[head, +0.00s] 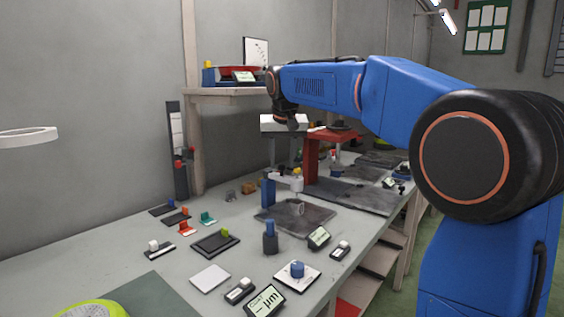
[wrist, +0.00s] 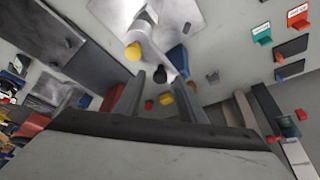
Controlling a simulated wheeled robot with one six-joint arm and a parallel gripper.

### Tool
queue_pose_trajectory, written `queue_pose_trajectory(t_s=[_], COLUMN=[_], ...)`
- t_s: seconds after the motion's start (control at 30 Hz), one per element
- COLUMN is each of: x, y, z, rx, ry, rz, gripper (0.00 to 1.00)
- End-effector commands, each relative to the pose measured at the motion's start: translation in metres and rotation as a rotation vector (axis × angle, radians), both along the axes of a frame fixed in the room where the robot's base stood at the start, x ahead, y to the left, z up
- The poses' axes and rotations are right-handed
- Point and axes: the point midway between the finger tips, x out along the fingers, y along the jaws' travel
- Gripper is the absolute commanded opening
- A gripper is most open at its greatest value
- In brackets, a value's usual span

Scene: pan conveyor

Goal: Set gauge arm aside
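The gauge arm (head: 290,183) is a pale piece with a yellow-orange knob, joined to a blue post (head: 267,190). It stands on a dark plate (head: 312,214) in the middle of the bench. In the wrist view the pale arm (wrist: 150,42) and its yellow knob (wrist: 133,51) lie just beyond my fingertips, with the blue post (wrist: 180,58) to the right. My gripper (head: 284,157) points down above and behind the gauge. In the wrist view its fingers (wrist: 159,80) are spread, with nothing held between them.
A red stand (head: 312,160) is close to the right of my gripper, and a shelf (head: 235,92) is behind it. Small gauges, trays and coloured tags surround the dark plate. The bench (head: 120,260) has bare room at front left.

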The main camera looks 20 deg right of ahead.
Motion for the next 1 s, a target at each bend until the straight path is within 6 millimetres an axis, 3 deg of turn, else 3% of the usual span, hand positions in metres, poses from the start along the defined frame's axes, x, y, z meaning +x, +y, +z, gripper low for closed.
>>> queue_pose_trajectory(t_s=[0.37, 0.53, 1.0], x=[0.0019, 0.0019, 0.0046], y=[-0.0003, -0.0002, -0.0048], z=[-0.0052, -0.0051, -0.0049], rx=[0.0, 0.0, 0.001], ry=[0.001, 0.001, 0.0], rz=[0.0, 0.0, 0.072], gripper=[0.37, 0.0, 0.0])
